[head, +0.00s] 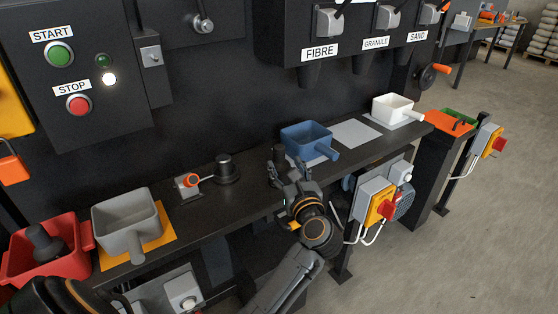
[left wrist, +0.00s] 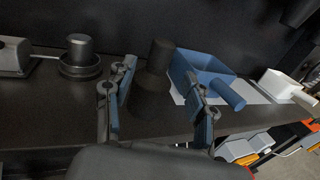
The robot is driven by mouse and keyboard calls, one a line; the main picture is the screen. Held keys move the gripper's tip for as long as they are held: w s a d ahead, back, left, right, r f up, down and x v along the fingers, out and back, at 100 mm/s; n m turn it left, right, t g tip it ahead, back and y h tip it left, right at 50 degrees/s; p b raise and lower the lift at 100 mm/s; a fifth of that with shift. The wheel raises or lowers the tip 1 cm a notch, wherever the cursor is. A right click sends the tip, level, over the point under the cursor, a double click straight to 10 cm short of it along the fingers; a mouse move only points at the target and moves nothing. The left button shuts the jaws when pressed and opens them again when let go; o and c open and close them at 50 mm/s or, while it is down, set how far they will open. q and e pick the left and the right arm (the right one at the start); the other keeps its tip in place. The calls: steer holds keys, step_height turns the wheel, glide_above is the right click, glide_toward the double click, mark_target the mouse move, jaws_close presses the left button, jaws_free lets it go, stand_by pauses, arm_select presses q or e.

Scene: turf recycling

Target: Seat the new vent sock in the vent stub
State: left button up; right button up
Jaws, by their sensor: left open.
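A dark cylinder with a wider lower part, which looks like the new vent sock (left wrist: 160,57), stands upright on the bench between the fingers of my left gripper (left wrist: 160,80). In the head view the sock (head: 278,155) shows just beyond my left gripper (head: 287,180). The gripper is open, with one finger on each side of the sock; I cannot tell whether either touches it. A dark round post on a wider flanged base, probably the vent stub (head: 225,168), stands further left on the bench; it also shows in the left wrist view (left wrist: 80,58). My right gripper is not in view.
A blue scoop (head: 306,138) lies close right of the sock. A white scoop (head: 392,106) is further right. A grey scoop (head: 127,222) and a red bin (head: 70,262) holding a dark cylinder are at left. An orange-knobbed fitting (head: 189,182) sits beside the probable stub.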

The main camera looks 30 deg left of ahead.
mark_target(281, 156)
arm_select(q)
steer(key=shift+w+a+r, duration=0.2)
steer(key=shift+w+a, duration=0.2)
steer(key=shift+a, duration=0.05)
steer(key=p+x, duration=0.1)
steer(key=x, duration=0.2)
steer(key=shift+w+a+p, duration=0.15)
steer(key=shift+a+p, duration=0.15)
steer(key=shift+w+a, duration=0.3)
steer(key=shift+a, duration=0.05)
steer(key=shift+d, duration=0.1)
jaws_close()
